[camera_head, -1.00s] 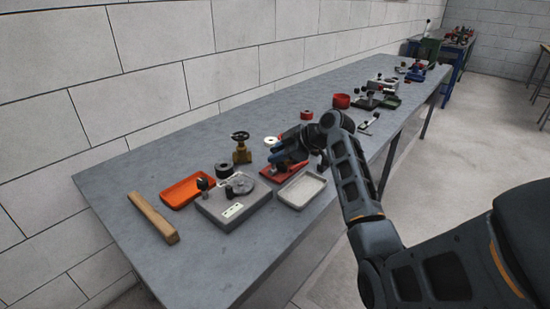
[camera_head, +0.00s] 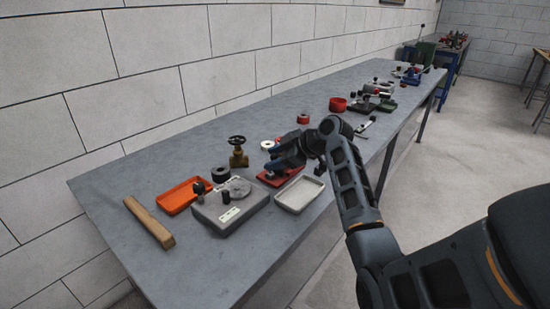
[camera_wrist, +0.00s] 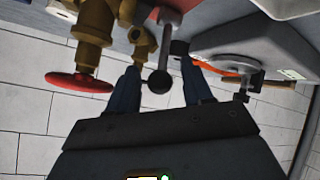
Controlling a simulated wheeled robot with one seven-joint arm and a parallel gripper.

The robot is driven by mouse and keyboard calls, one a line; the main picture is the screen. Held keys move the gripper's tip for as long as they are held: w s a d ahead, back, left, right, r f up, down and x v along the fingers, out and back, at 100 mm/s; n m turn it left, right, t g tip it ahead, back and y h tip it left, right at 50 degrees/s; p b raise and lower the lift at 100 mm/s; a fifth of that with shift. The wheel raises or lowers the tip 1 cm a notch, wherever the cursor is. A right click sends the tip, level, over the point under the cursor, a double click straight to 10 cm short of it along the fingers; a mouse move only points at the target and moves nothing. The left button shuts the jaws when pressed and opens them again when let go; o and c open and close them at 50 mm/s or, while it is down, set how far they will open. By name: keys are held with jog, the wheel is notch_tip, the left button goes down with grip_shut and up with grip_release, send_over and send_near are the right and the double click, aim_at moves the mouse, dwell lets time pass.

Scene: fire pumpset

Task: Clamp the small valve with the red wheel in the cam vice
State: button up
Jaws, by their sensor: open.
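The small valve (camera_wrist: 95,25) has a brass body and a red wheel (camera_wrist: 80,82); it shows at the left of the wrist view. In the head view I cannot make it out behind my gripper. The cam vice has a red base (camera_head: 272,180) on the bench, partly covered by my gripper (camera_head: 272,163). In the wrist view a grey lever with a black ball knob (camera_wrist: 159,82) lies between the two fingers of my open gripper (camera_wrist: 160,72). The valve's wheel is just left of the left finger. Whether the vice jaws grip the valve is hidden.
A grey block with a round plate (camera_head: 230,207), a white tray (camera_head: 300,194), an orange tray (camera_head: 180,197), a wooden bar (camera_head: 150,222) and a larger brass valve with a dark wheel (camera_head: 238,150) surround the vice closely. The bench front left is clear.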

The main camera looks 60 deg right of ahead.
jog(key=v, duration=0.7)
jog(key=shift+s+r, duration=0.2)
jog(key=shift+s, duration=0.1)
dwell(0.4)
